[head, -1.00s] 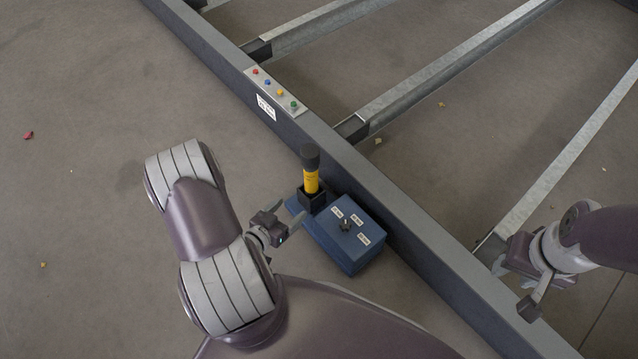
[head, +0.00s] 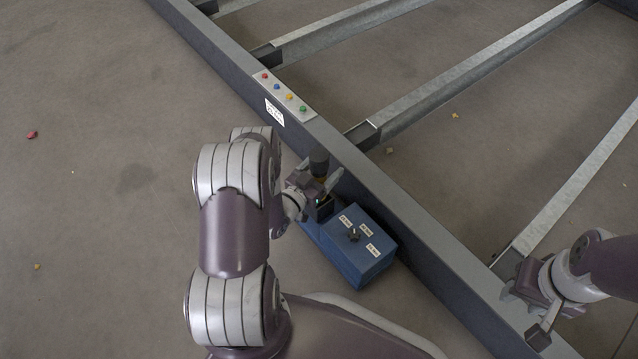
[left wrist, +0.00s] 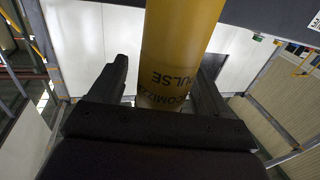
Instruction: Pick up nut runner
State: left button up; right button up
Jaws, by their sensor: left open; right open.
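The nut runner (head: 319,161) stands upright in its dark holder at the end of a blue box (head: 361,246). In the head view its black top shows, and my gripper hides most of its yellow body. In the left wrist view the yellow body (left wrist: 178,50), with black lettering, stands between the two dark fingers. My left gripper (head: 328,190) is open at the nut runner, with a finger on either side; I cannot tell whether they touch it. My right gripper (head: 522,316) is open and empty at the lower right, by the frame's beam.
A long dark beam (head: 225,57) of the container frame runs diagonally just behind the box. Grey cross members (head: 480,72) join it. A panel with coloured buttons (head: 283,92) sits on the beam. The floor to the left is mostly clear.

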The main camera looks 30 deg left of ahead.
pick_arm(q)
jog(key=c, duration=1.2)
jog(key=shift+r, duration=0.2)
grip_shut()
